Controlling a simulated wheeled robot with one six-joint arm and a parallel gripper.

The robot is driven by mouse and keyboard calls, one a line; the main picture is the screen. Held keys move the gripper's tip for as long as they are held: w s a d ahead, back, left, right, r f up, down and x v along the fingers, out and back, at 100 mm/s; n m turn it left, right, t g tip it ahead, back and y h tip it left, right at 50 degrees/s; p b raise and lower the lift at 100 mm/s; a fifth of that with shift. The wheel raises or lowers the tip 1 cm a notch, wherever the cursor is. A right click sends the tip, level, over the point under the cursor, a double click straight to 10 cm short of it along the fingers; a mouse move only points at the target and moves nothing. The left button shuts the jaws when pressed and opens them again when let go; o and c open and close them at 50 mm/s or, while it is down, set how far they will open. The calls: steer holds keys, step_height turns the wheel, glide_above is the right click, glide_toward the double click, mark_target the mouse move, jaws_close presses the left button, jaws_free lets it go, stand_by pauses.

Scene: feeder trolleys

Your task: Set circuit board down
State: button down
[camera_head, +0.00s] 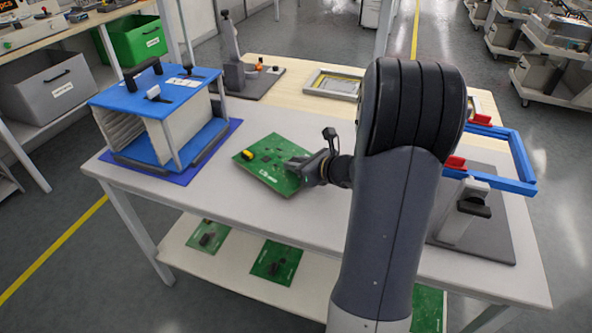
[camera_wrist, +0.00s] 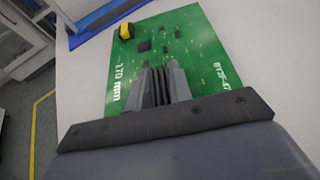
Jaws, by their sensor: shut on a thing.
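A green circuit board (camera_head: 268,160) with a yellow and black part near one corner is at the middle of the white tabletop. My gripper (camera_head: 302,170) is shut on its near right edge. In the wrist view the board (camera_wrist: 205,55) extends out ahead of the gripper (camera_wrist: 160,70), with the white print "170 mm" on its left side. The board looks flat and close to the tabletop; I cannot tell whether it touches. My arm hides part of the table to the right.
A blue-topped rack (camera_head: 160,92) stands on a blue mat at the table's left. A blue frame fixture (camera_head: 520,165) with red clamps is at the right. More green boards (camera_head: 276,262) lie on the lower shelf. White tabletop is bare in front of the board.

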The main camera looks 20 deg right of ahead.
steer(key=shift+f, duration=0.8)
steer(key=shift+f+b, duration=0.2)
steer(key=shift+b, duration=0.1)
steer(key=c, duration=1.3)
jaws_free()
steer(key=shift+r, duration=0.1)
steer(key=shift+r+p, duration=0.2)
steer(key=shift+p, duration=0.15)
steer(key=p+v, duration=0.1)
steer(key=v, duration=1.1)
steer(key=shift+f, duration=0.15)
